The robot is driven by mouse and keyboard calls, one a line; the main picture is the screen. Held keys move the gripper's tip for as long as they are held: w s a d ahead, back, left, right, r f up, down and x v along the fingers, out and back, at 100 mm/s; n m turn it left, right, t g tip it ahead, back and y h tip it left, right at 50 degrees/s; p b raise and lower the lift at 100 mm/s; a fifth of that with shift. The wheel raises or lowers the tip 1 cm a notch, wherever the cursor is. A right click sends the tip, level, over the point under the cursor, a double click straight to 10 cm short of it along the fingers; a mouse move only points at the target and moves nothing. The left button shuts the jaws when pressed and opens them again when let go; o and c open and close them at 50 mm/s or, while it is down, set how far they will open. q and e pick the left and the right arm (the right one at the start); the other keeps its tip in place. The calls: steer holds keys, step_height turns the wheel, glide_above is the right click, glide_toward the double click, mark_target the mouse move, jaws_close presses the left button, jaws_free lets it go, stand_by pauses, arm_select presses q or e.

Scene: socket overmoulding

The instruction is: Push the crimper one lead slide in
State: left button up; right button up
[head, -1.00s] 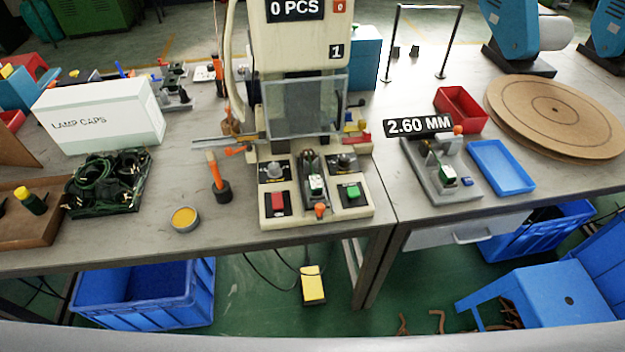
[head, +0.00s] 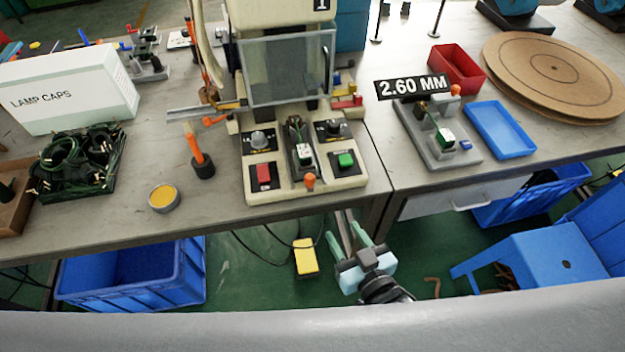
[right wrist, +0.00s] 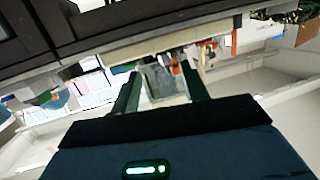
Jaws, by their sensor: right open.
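The crimper (head: 285,22) is the cream machine marked 1 at the middle of the bench, with a clear guard (head: 285,70). Its lead slide (head: 297,130) lies between the red and green buttons. The slide carries a small white and green part (head: 304,153), and an orange knob (head: 309,181) sits at its front end. My right gripper (head: 355,245) is open and empty, below and in front of the bench edge, apart from the knob. Its two fingers also show in the right wrist view (right wrist: 160,90). My left gripper is not in view.
A red button (head: 263,174) and a green button (head: 345,160) flank the slide. A gauge fixture (head: 435,150) labelled 2.60 MM and a blue tray (head: 500,130) stand to the right. An orange-handled tool (head: 196,150) and a yellow tin (head: 163,197) stand left.

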steer(key=n+t+y, duration=0.1)
steer(key=y, duration=0.1)
glide_toward(312, 182)
steer(key=w, duration=0.2)
steer(key=shift+a+x, duration=0.15)
steer(key=shift+x, duration=1.8)
steer(key=shift+a+x, duration=0.2)
steer(key=shift+x, duration=1.75)
steer(key=shift+s+f, duration=0.1)
steer(key=shift+s, duration=0.05)
jaws_close()
